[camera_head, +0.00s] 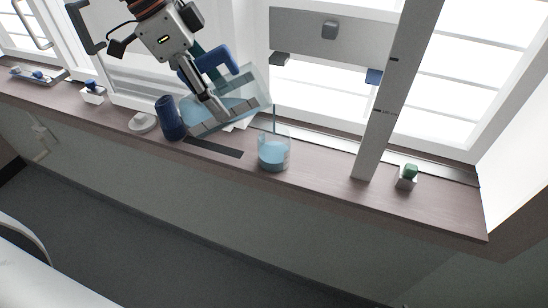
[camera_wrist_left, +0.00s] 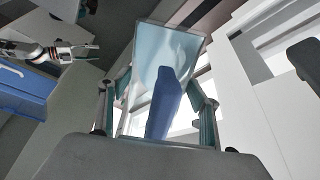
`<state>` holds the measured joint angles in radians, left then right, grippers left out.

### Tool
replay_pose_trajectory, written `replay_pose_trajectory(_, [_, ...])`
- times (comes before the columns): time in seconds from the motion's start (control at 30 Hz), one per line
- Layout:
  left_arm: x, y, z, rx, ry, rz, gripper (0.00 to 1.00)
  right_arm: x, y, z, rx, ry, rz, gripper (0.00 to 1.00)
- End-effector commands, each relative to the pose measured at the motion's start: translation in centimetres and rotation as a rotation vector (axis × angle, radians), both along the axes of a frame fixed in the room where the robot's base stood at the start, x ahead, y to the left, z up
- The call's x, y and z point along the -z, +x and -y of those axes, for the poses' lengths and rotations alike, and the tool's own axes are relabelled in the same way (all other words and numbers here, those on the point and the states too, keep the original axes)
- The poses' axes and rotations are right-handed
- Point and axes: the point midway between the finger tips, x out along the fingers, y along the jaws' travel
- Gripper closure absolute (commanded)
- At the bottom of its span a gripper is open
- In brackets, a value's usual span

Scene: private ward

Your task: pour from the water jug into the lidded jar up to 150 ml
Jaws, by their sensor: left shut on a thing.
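My left gripper (camera_head: 213,104) is shut on the clear water jug (camera_head: 246,92), which has a blue handle (camera_head: 218,62) and holds pale blue water. The jug is tilted, with its mouth to the right. A thin blue stream (camera_head: 274,118) runs down into the clear jar (camera_head: 287,147) on the sill. The jar stands upright, open at the top, with blue water in its lower part. In the left wrist view the jug (camera_wrist_left: 172,50) and its blue handle (camera_wrist_left: 163,105) fill the middle. My right gripper (camera_wrist_left: 88,48) shows small at the left; its jaws are unclear.
The brown sill (camera_head: 330,178) holds a dark blue cup (camera_head: 171,118) left of the jug and a white round piece (camera_head: 142,122). A pale upright post (camera_head: 385,105) with dark marks stands right of the jar. A small green-topped item (camera_head: 407,176) sits farther right.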

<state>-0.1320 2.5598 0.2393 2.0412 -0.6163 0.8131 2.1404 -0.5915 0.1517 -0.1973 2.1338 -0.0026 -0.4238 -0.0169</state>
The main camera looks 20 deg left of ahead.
Motion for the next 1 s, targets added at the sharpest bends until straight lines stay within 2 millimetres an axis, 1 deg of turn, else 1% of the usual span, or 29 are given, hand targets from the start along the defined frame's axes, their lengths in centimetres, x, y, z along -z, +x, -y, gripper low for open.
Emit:
replay_pose_trajectory(0.13, [-0.1,0.0,-0.2,-0.002,-0.05,0.024,0.89,0.5,-0.2,0.0,-0.001,0.0,-0.008,0.6])
replay_pose_trajectory(0.3, [-0.3,-0.2,-0.4,-0.002,-0.169,0.086,0.89,1.3,-0.6,0.0,-0.001,0.0,-0.02,0.6])
replay_pose_trajectory(0.43, [-0.7,-0.3,-0.6,-0.002,-0.238,0.125,0.89,1.4,-0.7,0.0,-0.001,0.0,-0.02,0.6])
replay_pose_trajectory(0.57, [-0.8,-0.3,-0.7,0.0,-0.265,0.142,0.89,1.4,-0.7,0.0,-0.001,0.001,-0.022,0.6])
replay_pose_trajectory(0.87, [-0.8,-0.3,-0.7,-0.001,-0.268,0.144,0.89,1.4,-0.7,0.0,0.0,0.0,-0.021,0.6])
replay_pose_trajectory(1.0, [-0.5,-0.3,-0.6,-0.003,-0.319,0.165,0.89,1.9,-0.9,0.0,0.001,0.001,-0.028,0.6])
